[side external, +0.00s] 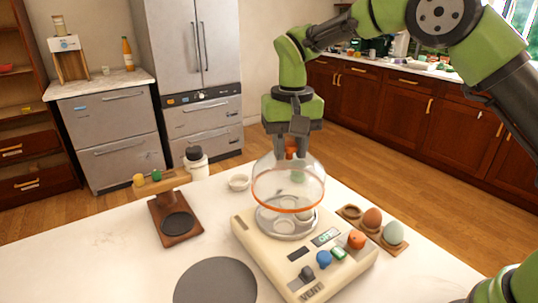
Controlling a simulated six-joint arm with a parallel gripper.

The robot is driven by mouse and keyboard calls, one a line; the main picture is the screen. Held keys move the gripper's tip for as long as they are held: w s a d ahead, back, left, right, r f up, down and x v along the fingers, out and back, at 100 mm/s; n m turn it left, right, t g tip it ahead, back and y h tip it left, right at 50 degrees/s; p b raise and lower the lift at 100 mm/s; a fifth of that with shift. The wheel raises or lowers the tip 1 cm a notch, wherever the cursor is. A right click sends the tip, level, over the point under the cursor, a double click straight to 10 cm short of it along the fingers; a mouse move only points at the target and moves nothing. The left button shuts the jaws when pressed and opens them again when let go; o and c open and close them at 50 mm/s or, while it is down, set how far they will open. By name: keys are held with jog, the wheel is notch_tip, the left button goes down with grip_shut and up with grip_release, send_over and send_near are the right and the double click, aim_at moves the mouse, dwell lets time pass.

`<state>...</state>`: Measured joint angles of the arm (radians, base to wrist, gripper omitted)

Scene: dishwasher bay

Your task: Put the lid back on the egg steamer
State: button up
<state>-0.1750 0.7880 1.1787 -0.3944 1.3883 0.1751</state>
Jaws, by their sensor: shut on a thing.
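The egg steamer (278,258) is a cream box with knobs and a round metal pan (270,229) on top. The lid (262,182) is a clear dome with an orange rim and an orange knob. My gripper (291,148) points down and is shut on the lid's knob. The lid is upright above the pan, its rim slightly above or near it; the exact gap cannot be told. Something pale shows in the pan behind the rim.
A wooden holder with eggs (394,232) is right of the steamer. A grey disc (216,284) lies at the front. A small wooden stand (172,218), white bowl (238,183) and dark-capped jar (196,165) are to the left. The counter's far left is clear.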

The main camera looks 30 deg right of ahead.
notch_tip(320, 180, down, 6)
dwell(0.5)
jog(key=shift+f, duration=0.2)
dwell(1.8)
jog(key=o, duration=1.6)
jog(key=shift+r, duration=0.1)
jog(key=shift+r, duration=3.45)
jog(key=shift+c, duration=0.3)
grip_shut()
